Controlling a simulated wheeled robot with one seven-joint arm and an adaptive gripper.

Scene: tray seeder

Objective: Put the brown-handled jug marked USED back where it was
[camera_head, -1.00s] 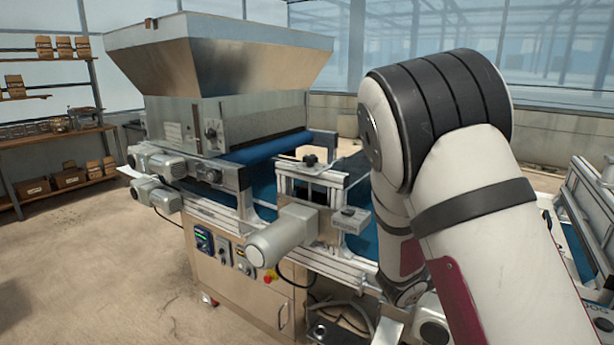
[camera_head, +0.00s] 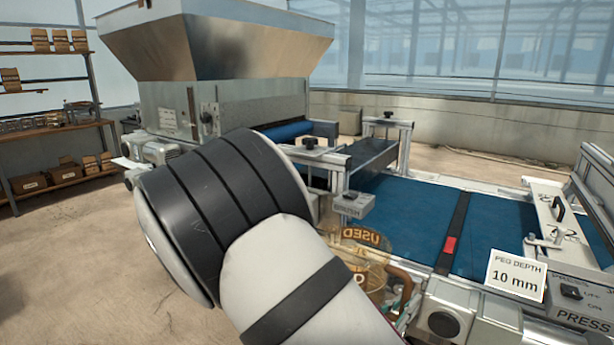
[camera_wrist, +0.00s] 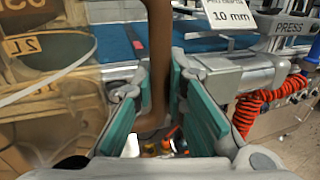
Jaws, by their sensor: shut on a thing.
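The jug (camera_head: 362,245) is see-through, amber and marked USED. It shows just right of my forearm in the head view, in front of the blue belt, and my arm hides part of it. Its brown handle (camera_head: 403,285) is on the right side. In the wrist view the jug (camera_wrist: 45,75) fills the left side, and its handle (camera_wrist: 158,50) stands upright between the teal finger pads. My gripper (camera_wrist: 160,85) is shut on the handle. Whether the jug's base touches anything is hidden.
The blue belt (camera_head: 405,210) runs to the right with a dark crossbar. A PEG DEPTH 10 mm card (camera_head: 516,276) and the press unit (camera_head: 585,318) stand at right. The metal hopper (camera_head: 225,45) rises behind my arm. A red coiled hose (camera_wrist: 250,105) hangs at right. Open floor lies left.

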